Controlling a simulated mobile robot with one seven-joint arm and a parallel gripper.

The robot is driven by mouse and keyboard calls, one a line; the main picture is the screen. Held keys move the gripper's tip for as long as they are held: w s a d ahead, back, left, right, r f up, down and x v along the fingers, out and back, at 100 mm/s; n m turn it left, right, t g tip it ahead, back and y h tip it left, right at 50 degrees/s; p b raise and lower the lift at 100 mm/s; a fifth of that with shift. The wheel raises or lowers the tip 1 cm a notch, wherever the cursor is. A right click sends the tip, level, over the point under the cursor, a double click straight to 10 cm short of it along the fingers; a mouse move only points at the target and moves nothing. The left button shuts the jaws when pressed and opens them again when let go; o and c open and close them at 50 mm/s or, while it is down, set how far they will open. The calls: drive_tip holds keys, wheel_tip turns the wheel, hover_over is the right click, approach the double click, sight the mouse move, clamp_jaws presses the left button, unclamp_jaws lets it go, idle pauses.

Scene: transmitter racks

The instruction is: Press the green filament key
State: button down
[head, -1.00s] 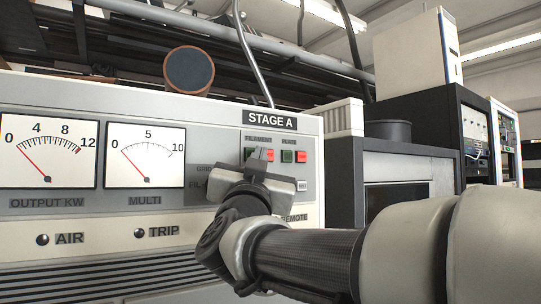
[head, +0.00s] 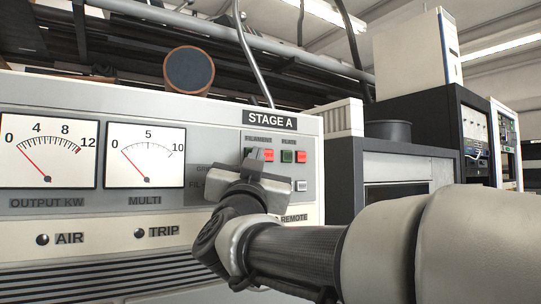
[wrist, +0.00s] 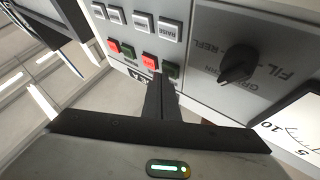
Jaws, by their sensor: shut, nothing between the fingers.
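The STAGE A panel (head: 225,115) carries two pairs of keys under FILAMENT and PLATE. The green filament key (wrist: 171,70) shows beside my fingertips in the wrist view; in the head view my gripper mostly hides it. The red filament key (wrist: 149,62) sits on the other side of the fingertips. My gripper (wrist: 158,78) is shut and empty, its fingers pointing at the panel; it also shows in front of the filament pair in the head view (head: 256,155). I cannot tell whether the tips touch the panel.
The green plate key (head: 287,156) and red plate key (head: 301,156) are close to the right. A black knob (wrist: 238,66) juts out beside the filament keys. White keys (wrist: 142,24) lie near too. Two meters (head: 145,155) fill the panel's left.

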drive_tip(key=shift+w+a, duration=0.15)
drive_tip(key=shift+w, duration=0.05)
idle(0.3)
idle(0.3)
drive_tip(key=shift+s+d+b, duration=0.35)
drive_tip(key=shift+s+d, duration=0.05)
drive_tip(key=shift+s, duration=0.25)
drive_tip(key=s+d, duration=0.1)
drive_tip(key=s, duration=0.1)
drive_tip(key=s+d+b, duration=0.1)
drive_tip(key=s+d, duration=0.1)
drive_tip(key=shift+b, duration=0.3)
drive_tip(key=shift+a+f, duration=0.1)
idle(0.7)
